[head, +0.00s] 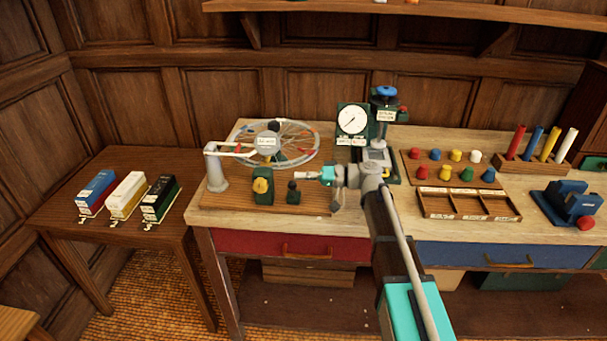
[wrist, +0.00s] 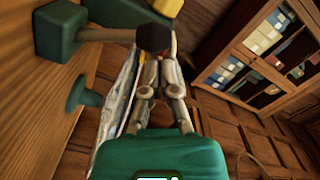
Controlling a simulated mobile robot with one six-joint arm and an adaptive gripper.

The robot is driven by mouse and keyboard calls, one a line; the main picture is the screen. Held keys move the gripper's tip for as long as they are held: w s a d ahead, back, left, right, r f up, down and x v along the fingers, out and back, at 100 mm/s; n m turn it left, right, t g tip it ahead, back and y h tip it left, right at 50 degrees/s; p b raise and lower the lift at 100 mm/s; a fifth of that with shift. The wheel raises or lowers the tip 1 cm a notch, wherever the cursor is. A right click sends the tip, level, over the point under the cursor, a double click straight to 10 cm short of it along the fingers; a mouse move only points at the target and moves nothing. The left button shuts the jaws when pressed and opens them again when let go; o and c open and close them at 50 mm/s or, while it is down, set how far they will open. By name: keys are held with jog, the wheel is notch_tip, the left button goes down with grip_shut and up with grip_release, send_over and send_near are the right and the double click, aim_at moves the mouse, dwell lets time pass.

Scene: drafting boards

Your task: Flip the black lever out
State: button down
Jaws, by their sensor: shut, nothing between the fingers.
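The black lever is a short dark stalk with a round black knob (head: 293,187), on a wooden board at the left of the bench. My gripper (head: 303,175) reaches in from the right, just above and beside the knob. The wrist view shows my gripper (wrist: 160,62) with fingers together and nothing between them. Whether a fingertip touches the knob I cannot tell.
A green block with a yellow knob (head: 262,186) stands just left of the lever. Behind are a spoked wheel (head: 302,140) and a grey post (head: 216,172). A dial gauge (head: 352,119) stands behind my arm. Model wagons (head: 128,195) sit on the side table.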

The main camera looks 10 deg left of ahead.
jog(key=shift+s, duration=0.25)
dwell(0.3)
jog(key=w+d, duration=0.2)
jog(key=d, duration=0.7)
jog(key=shift+d+r, duration=0.15)
jog(key=shift+d, duration=0.25)
jog(key=shift+s, duration=0.1)
jog(key=s+d+f+m+t+h+p, duration=0.1)
jog(key=s+d+f+h+p, duration=0.1)
jog(key=s+d+f+m+t+h+p, duration=0.1)
jog(key=s+d+f+m+h+p, duration=0.1)
jog(key=s+d+f+h, duration=0.1)
jog(key=shift+s+d+f, duration=0.1)
jog(key=shift+d+f, duration=0.1)
jog(key=shift+d, duration=0.15)
jog(key=s+d+f+m+h+p, duration=0.1)
jog(key=s+d+m+h+p, duration=0.1)
jog(key=d, duration=0.4)
jog(key=s+d+f+m+t+h+p, duration=0.1)
jog(key=s+d+m+h+p, duration=0.1)
jog(key=s+d+h, duration=0.3)
jog(key=s+d+f+m+h+p, duration=0.1)
jog(key=s+d+h, duration=0.2)
jog(key=d, duration=0.6)
jog(key=shift+s+d+m+h+p, duration=0.2)
jog(key=shift+m+h+p, duration=0.2)
jog(key=shift+h, duration=0.7)
